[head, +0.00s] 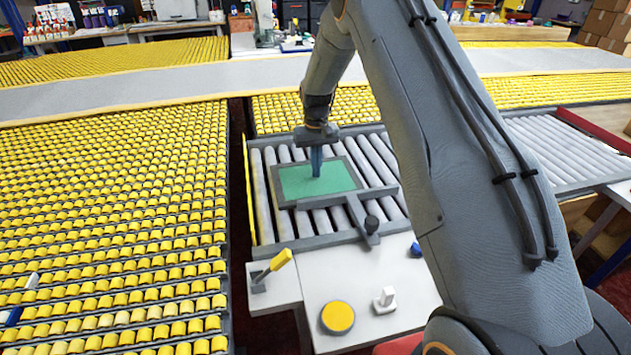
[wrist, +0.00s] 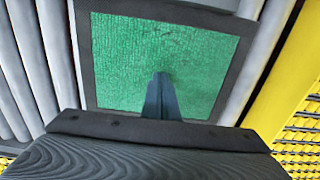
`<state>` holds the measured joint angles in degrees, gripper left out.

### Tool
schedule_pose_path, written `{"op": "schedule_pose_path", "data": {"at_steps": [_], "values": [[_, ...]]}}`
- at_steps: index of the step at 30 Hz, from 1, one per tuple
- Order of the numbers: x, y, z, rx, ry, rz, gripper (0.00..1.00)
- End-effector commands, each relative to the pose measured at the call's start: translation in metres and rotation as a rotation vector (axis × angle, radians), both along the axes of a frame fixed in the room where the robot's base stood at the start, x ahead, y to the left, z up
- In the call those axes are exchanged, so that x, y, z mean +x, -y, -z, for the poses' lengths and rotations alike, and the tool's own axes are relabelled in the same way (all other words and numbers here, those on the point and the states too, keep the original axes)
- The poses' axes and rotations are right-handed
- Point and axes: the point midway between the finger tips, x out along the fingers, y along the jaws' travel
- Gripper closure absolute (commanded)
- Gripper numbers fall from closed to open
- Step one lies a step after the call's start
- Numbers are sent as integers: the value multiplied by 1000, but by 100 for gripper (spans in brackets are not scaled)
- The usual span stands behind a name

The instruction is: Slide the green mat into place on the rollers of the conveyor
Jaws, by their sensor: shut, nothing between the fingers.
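The green mat (head: 335,177) has a dark grey border and lies flat on the grey rollers (head: 272,215) of the conveyor. In the wrist view the mat (wrist: 205,60) fills the upper middle, with bare rollers (wrist: 28,70) to its left. My gripper (head: 316,174) is shut and empty, pointing down over the middle of the mat. Its fingertips (wrist: 161,78) appear at or very near the green surface; I cannot tell whether they touch. The fingers hide a small part of the mat.
A grey bar with a dark knob (head: 371,222) lies across the rollers by the mat's near right corner. A yellow lever (head: 280,260), a yellow disc (head: 337,317) and a white knob (head: 385,299) are on the near white table. Yellow roller beds (head: 110,200) flank the conveyor.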

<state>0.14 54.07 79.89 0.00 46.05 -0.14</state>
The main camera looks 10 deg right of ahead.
Motion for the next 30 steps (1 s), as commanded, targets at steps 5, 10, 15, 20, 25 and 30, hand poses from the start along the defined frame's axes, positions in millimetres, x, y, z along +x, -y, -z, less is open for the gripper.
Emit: {"op": "schedule_pose_path", "data": {"at_steps": [5, 10, 15, 20, 25, 30], "values": [[0, 0, 4, 0, 0, 0, 100], [0, 0, 7, 0, 0, 0, 100], [0, 0, 8, 0, 0, 0, 100], [0, 5, 8, 0, 0, 1, 100], [0, 15, 7, 0, 0, 1, 100], [1, 26, 7, 0, 0, 1, 100]]}}
